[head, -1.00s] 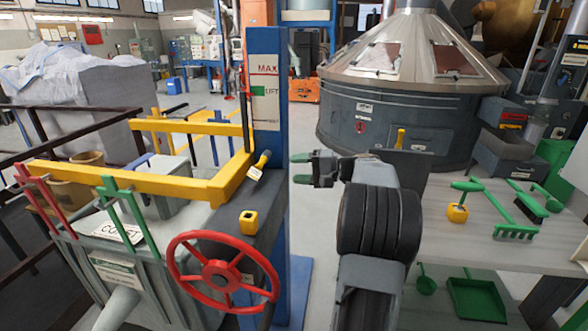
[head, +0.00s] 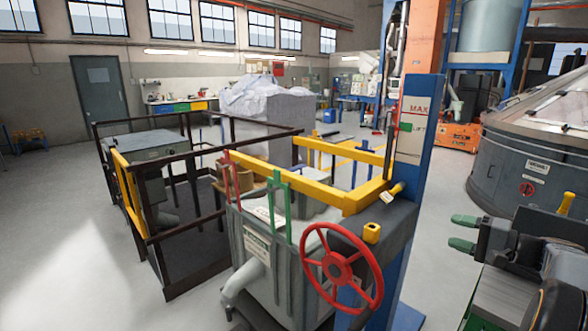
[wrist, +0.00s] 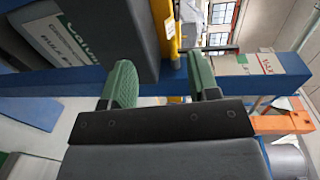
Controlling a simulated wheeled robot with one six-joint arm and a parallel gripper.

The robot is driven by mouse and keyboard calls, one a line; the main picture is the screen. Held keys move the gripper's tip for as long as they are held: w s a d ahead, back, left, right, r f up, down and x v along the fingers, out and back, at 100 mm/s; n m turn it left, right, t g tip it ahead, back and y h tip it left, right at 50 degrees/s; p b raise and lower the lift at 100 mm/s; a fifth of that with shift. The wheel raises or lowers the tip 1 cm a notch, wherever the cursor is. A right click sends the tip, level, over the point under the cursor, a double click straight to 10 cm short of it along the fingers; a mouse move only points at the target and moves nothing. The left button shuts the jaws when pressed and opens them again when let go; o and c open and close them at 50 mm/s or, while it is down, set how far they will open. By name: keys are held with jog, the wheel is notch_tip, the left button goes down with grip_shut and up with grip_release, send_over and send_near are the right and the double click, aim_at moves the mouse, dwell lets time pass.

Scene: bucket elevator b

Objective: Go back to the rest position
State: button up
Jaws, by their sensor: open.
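My gripper (head: 463,232) is at the right side of the head view, held level with its green-tipped fingers pointing left. The two fingers are apart with nothing between them. In the wrist view my gripper (wrist: 165,85) shows both green fingers spread, with an empty gap. The blue lift column (head: 412,145) stands left of and beyond the gripper, and clear floor shows between them in the head view. The rest of my arm is partly cut off at the right edge.
A grey bin machine (head: 290,270) with a red handwheel (head: 341,268) and yellow frame (head: 330,190) stands centre. Dark railings (head: 160,250) surround a platform to its left. A large grey round vessel (head: 500,165) stands at right. Open floor lies at far left.

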jog(key=s+a+f+m+g+h+p, duration=0.1)
jog(key=s+a+f+g+h, duration=0.25)
jog(key=f, duration=0.25)
jog(key=s+a+f+g+h, duration=0.2)
jog(key=s+a+f+g, duration=0.15)
jog(key=f, duration=0.25)
jog(key=s+a+r+n+h+p, duration=0.2)
jog(key=s+a+n, duration=0.3)
jog(key=a, duration=0.3)
jog(key=s+a+r+n+g+h+p, duration=0.1)
jog(key=s+a+r+n+h+p, duration=0.1)
jog(key=s+a, duration=0.6)
jog(key=shift+n+h+p, duration=0.45)
jog(key=shift+n+h, duration=0.6)
jog(key=shift+n, duration=0.55)
